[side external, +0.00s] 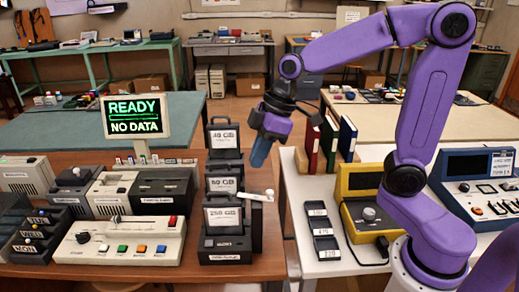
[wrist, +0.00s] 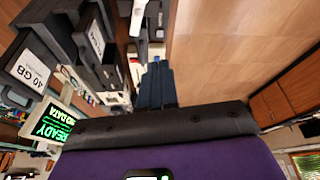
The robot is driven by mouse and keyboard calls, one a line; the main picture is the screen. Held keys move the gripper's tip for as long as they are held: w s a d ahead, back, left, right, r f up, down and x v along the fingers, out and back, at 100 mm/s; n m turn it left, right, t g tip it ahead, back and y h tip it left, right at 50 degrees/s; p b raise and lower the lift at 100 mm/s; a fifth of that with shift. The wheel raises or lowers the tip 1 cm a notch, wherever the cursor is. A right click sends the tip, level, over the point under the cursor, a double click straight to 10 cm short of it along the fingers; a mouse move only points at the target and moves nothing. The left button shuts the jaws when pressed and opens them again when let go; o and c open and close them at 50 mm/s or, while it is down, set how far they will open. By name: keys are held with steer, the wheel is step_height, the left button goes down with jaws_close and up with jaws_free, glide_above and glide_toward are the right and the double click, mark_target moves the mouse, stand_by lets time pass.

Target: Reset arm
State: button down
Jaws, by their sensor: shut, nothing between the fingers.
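My purple arm reaches in from the right in the side external view. My gripper (side external: 261,152) hangs above the gap between the two tables, just right of the stacked drive units, with its blue fingers shut and pointing down. In the wrist view the blue fingers (wrist: 155,84) sit together with nothing between them. The drive tower (side external: 229,190) holds black cartridges with white labels, one reading 40 GB, also seen in the wrist view (wrist: 30,70). A small lever with a white end (side external: 258,197) sticks out from the tower's right side. The gripper appears apart from the tower.
A display (side external: 135,115) reads READY, NO DATA. A beige console (side external: 120,240) with coloured buttons lies left of the tower. Red and green binders (side external: 330,140), a yellow meter (side external: 362,205) and small black labelled blocks (side external: 322,235) occupy the white table. Wooden floor is clear between tables.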

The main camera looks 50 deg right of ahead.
steer(key=shift+w+d+r, duration=0.1)
steer(key=shift+d+r, duration=0.1)
steer(key=shift+r, duration=0.35)
